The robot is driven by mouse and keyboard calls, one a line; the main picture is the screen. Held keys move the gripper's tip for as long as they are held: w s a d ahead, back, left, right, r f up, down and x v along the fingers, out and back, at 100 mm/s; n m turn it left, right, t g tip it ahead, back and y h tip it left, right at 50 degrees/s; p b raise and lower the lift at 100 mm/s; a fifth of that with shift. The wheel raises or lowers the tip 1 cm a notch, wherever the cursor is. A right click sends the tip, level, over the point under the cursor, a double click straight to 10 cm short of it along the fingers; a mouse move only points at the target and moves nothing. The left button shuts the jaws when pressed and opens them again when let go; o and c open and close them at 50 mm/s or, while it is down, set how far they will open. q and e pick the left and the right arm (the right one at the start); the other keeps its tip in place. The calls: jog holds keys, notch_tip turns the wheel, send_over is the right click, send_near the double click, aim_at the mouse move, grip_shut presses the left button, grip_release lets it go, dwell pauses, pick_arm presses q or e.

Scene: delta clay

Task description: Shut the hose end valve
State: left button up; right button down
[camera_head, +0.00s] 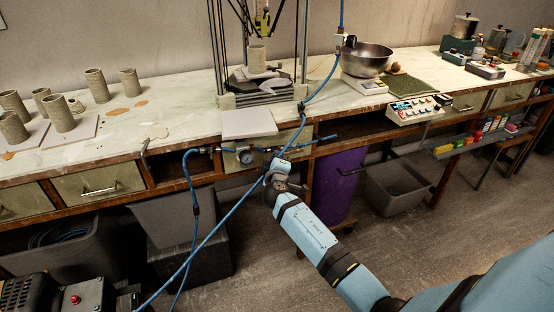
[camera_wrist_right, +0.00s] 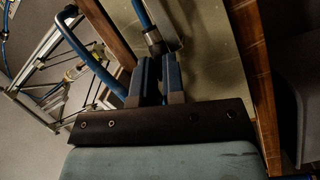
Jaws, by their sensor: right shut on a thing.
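A dark fitting (camera_wrist_right: 153,42) on the end of a blue hose (camera_wrist_right: 142,13) shows just beyond the fingertips. The valve's lever and the gripped part are mostly hidden by the fingers, so its setting cannot be told. My left gripper is not in view.
Blue hoses (camera_head: 191,165) run along and below the workbench (camera_head: 190,125). A purple bin (camera_head: 337,185) stands under the bench beside my right arm, and a grey bin (camera_head: 398,188) is further right. Clay cylinders (camera_head: 97,85) stand at the left. The floor at right is partly clear.

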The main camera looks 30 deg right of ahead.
pick_arm(q)
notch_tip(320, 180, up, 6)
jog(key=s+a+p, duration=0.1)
jog(key=p, duration=1.2)
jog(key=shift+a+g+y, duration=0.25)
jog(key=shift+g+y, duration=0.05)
pick_arm(e)
jog(key=m+y, duration=0.2)
jog(key=m, duration=0.1)
jog(key=m+y, duration=0.3)
jog(key=d+m+y, duration=0.1)
jog(key=m+y, duration=0.1)
jog(key=m, duration=0.1)
jog(key=shift+s+r+m+y, duration=0.2)
jog(key=shift+r+m+y, duration=0.15)
jog(key=shift+m+y, duration=0.05)
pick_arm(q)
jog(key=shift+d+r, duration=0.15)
pick_arm(e)
jog(key=c, duration=1.2)
grip_release()
